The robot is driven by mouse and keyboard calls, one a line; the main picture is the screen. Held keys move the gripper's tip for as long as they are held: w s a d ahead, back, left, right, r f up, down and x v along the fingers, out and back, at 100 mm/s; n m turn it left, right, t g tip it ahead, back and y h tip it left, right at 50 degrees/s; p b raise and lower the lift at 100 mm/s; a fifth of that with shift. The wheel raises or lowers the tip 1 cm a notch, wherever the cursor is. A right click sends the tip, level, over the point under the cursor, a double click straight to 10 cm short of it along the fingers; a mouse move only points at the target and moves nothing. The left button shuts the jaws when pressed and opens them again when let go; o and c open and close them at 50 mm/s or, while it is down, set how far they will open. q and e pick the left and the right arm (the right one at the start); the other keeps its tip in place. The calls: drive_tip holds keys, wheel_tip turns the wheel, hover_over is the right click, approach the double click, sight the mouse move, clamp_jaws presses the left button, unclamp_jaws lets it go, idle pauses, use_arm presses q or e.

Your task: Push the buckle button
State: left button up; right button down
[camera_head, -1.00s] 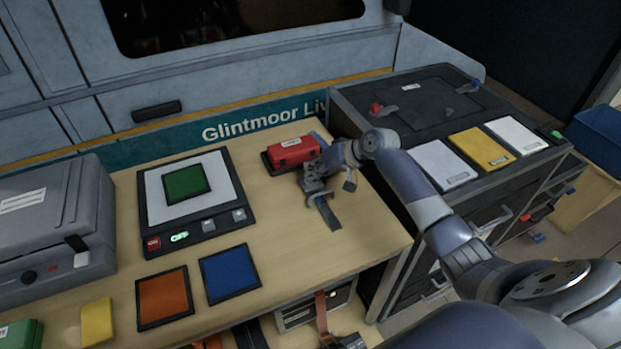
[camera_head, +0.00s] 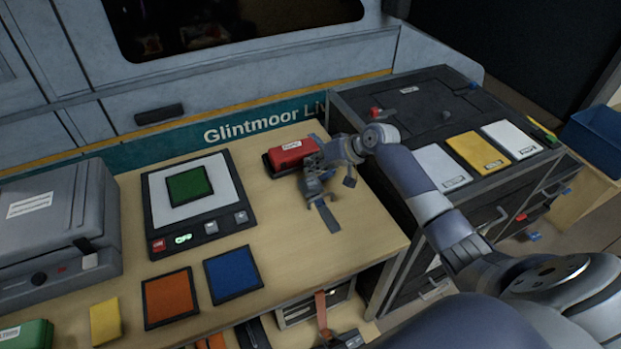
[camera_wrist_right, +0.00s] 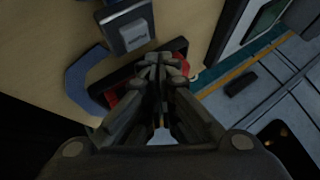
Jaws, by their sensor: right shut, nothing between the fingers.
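A red block with a white label (camera_head: 291,150) sits in a black housing on the wooden bench, beyond the middle; it looks like the buckle and its button. My right gripper (camera_head: 314,168) is shut and empty at the right end of the red part. In the right wrist view, the shut fingers (camera_wrist_right: 160,62) lie over the black housing and hide much of the red part (camera_wrist_right: 113,97). I cannot tell whether they touch it. A grey strip (camera_head: 327,215) with a blue part lies just in front of the gripper. My left gripper is not in view.
A black-framed scale (camera_head: 160,215) with a green square stands left of the buckle. Orange (camera_head: 169,298) and blue (camera_head: 232,273) squares lie in front of it. A grey case (camera_head: 60,220) is at far left. A dark cabinet (camera_head: 395,95) adjoins the bench at right.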

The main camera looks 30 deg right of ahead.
sight(313, 180)
wheel_tip(313, 180, up, 4)
drive_tip(key=p, duration=0.3)
drive_tip(key=shift+f, duration=0.1)
idle(0.6)
